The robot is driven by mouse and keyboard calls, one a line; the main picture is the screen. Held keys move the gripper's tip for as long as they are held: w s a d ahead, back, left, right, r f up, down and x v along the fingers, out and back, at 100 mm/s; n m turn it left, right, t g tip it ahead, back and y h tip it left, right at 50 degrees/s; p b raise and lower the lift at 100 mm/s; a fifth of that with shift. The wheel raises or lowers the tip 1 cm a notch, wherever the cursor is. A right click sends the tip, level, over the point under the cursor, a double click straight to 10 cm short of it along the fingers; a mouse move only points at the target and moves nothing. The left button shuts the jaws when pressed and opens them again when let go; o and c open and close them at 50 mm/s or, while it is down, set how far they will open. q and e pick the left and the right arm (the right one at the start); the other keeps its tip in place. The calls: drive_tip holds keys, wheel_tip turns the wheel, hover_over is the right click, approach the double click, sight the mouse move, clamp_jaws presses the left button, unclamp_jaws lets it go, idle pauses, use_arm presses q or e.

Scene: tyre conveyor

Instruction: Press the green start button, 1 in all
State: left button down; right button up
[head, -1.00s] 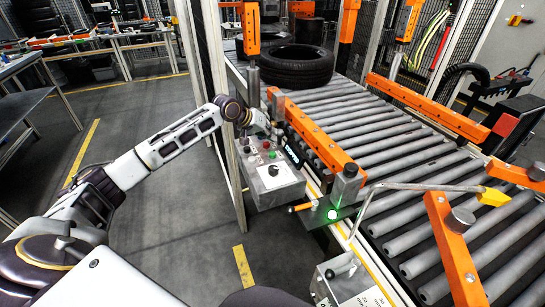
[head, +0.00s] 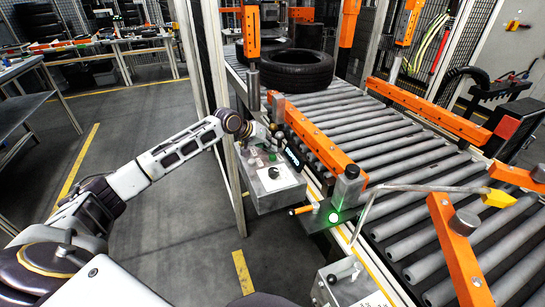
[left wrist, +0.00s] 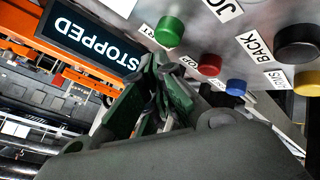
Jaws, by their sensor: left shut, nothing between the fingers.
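The green start button (left wrist: 170,31) is a round cap on the grey control panel, at the top middle of the left wrist view. My left gripper (left wrist: 160,64) is shut and empty, its dark fingertips just below the green button in the picture. I cannot tell whether they touch it. In the head view the left gripper (head: 275,135) is at the upper end of the control box (head: 278,196), partly hidden by my wrist. My right gripper is not in view.
Red (left wrist: 209,65), blue (left wrist: 236,87), black (left wrist: 297,43) and yellow (left wrist: 307,83) buttons are close by. A display (left wrist: 92,42) reads STOPPED. The roller conveyor (head: 400,150) carries a tyre (head: 298,71). A green lamp (head: 333,217) glows beside it.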

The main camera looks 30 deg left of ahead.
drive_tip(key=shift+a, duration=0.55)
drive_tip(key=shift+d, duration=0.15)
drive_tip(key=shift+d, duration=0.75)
use_arm(q)
drive_tip(key=shift+f, duration=0.1)
drive_tip(key=shift+f+p, duration=0.3)
drive_tip(key=shift+p, duration=0.15)
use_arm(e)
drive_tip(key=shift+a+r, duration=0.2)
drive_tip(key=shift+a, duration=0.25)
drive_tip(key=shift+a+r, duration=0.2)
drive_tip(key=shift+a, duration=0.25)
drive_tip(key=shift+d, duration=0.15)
